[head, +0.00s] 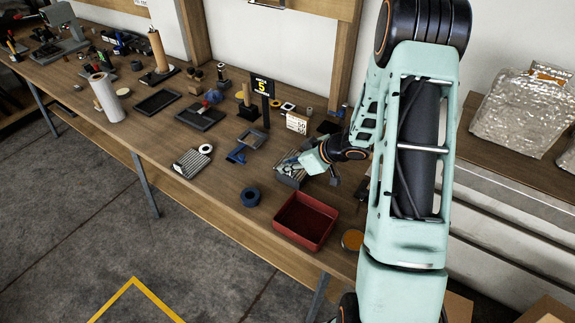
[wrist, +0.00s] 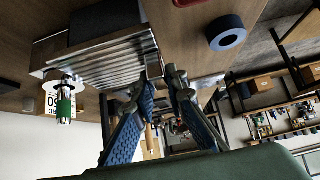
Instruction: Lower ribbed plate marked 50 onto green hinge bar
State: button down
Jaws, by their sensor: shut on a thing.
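My gripper (head: 296,163) is low over the middle of the bench in the head view. In the wrist view its two blue-padded fingers (wrist: 156,78) close on the near end of a grey ribbed plate (wrist: 105,62). The plate shows partly in the head view (head: 289,178), beside the fingers. A small green cylinder on a metal pin (wrist: 64,106) is near the plate's left end in the wrist view; it may be part of the green hinge bar. I cannot tell whether plate and pin touch. A white card (head: 297,122) reading 50 stands behind the gripper.
A red tray (head: 304,220) and a blue tape roll (head: 250,197) lie in front of the gripper. Another ribbed plate (head: 192,163) lies to the left. A black sign marked 5 (head: 262,86) stands behind. Bare wood lies around the tape roll.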

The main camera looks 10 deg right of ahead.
jog(key=c, duration=1.8)
grip_release()
jog(key=shift+c, duration=0.2)
jog(key=shift+d+r, duration=0.1)
jog(key=v, duration=1.1)
jog(key=shift+s+r, duration=0.25)
jog(key=shift+r, duration=0.1)
jog(key=shift+d, duration=0.2)
